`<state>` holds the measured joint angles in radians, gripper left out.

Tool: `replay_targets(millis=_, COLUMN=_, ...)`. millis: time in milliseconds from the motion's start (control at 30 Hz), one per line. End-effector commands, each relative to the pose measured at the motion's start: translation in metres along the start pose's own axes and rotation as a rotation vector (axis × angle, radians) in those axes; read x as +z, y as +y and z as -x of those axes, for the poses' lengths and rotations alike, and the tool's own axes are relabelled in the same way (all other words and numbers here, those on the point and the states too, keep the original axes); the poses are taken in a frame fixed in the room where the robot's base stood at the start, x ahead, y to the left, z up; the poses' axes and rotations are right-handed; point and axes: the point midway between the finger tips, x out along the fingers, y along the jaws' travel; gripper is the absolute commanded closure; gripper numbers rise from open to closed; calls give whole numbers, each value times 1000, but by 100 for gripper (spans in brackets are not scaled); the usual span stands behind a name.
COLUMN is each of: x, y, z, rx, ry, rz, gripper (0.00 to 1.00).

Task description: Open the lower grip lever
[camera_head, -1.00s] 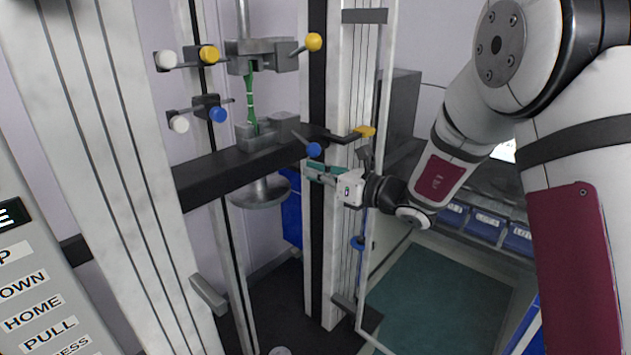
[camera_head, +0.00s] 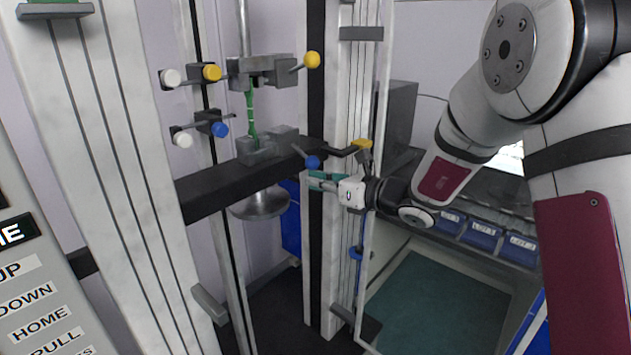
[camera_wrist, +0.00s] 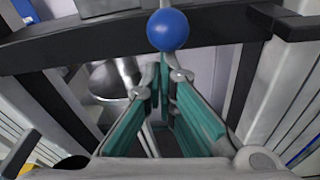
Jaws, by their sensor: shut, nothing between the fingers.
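The lower grip (camera_head: 262,147) is a grey clamp on the black crossbar, holding the bottom of a green specimen (camera_head: 251,112). Its lever is a thin rod ending in a blue ball (camera_head: 312,162), pointing right and down. In the wrist view the blue ball (camera_wrist: 168,30) sits just beyond and above the fingertips. My gripper (camera_head: 312,180) has teal finger pads and is just below the blue ball. In the wrist view the fingertips (camera_wrist: 163,82) are together with nothing between them. Whether they touch the ball cannot be told.
The upper grip (camera_head: 262,70) has a yellow-ball lever (camera_head: 312,60). The black crossbar (camera_head: 215,192) spans the pale frame columns. A yellow-tipped part (camera_head: 362,145) stands close above my wrist. Blue bins (camera_head: 482,235) and a teal mat (camera_head: 440,300) lie to the right.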

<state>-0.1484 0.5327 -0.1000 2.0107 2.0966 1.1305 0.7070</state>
Motion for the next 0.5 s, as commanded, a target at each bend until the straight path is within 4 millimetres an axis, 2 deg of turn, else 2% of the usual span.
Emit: replay_targets(millis=500, x=20, y=5, z=14, rx=-27, ry=158, rz=-4, gripper=100)
